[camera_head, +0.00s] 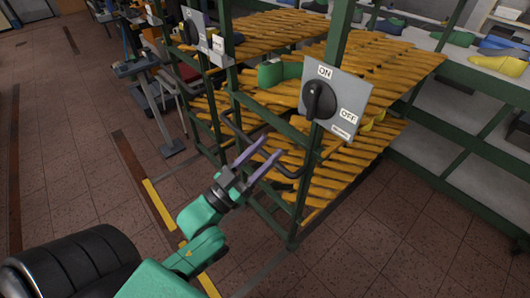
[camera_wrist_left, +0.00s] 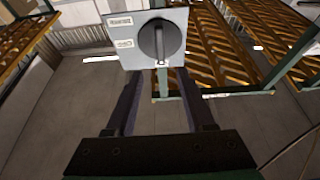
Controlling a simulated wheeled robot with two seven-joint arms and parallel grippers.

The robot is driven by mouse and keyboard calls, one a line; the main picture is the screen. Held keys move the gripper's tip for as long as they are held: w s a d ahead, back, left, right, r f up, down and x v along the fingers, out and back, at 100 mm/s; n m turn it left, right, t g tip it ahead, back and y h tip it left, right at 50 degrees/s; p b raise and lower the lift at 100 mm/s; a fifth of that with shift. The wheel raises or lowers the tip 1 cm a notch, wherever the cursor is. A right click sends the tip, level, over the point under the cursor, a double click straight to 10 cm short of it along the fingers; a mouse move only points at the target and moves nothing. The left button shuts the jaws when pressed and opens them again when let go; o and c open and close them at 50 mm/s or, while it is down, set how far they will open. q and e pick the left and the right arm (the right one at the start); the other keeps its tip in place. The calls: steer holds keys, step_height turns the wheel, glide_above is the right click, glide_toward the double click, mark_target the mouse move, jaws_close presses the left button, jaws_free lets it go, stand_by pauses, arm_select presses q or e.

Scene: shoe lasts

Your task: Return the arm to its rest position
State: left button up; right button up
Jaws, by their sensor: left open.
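My left arm (camera_head: 205,225) is green and reaches in from the lower left in the head view. Its gripper (camera_head: 262,157) has two purple fingers, spread apart and empty, in front of the green rack's frame. A grey switch plate (camera_head: 349,98) with a black knob (camera_head: 319,101) and ON and OFF labels is fixed to the rack post, up and right of the fingertips. In the left wrist view the open fingers (camera_wrist_left: 157,85) point towards a switch plate (camera_wrist_left: 128,52) with a dark knob (camera_wrist_left: 158,40). The fingers appear apart from the knob. My right gripper is not in view.
The rack has slatted yellow shelves (camera_head: 345,160); a green shoe last (camera_head: 270,74) sits on one. Another switch box (camera_head: 193,25) is on the left post. A bent dark handle (camera_head: 237,127) juts out near my gripper. Open tiled floor (camera_head: 80,170) lies to the left.

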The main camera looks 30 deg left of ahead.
arm_select(q)
steer(key=s+a+f+n+g+y, duration=0.1)
steer(key=a+f+g+y, duration=0.15)
steer(key=f, duration=0.95)
steer(key=s+a+f+g+y, duration=0.1)
steer(key=a+f+g, duration=0.15)
steer(key=f, duration=0.85)
steer(key=a+f+n+g+y, duration=0.15)
steer(key=f+g, duration=0.25)
steer(key=f, duration=0.8)
steer(key=s+a+f+g+y, duration=0.15)
steer(key=s+f+g, duration=0.25)
steer(key=s+f, duration=0.7)
steer(key=s+f+g, duration=0.3)
steer(key=s+f, duration=0.3)
steer(key=s, duration=0.2)
steer(key=s+f+g+y, duration=0.1)
steer(key=s+f+g, duration=0.3)
steer(key=s, duration=0.5)
step_height(320, 180, down, 2)
steer(key=shift+d+f+m, duration=0.15)
steer(key=shift+d+m, duration=0.3)
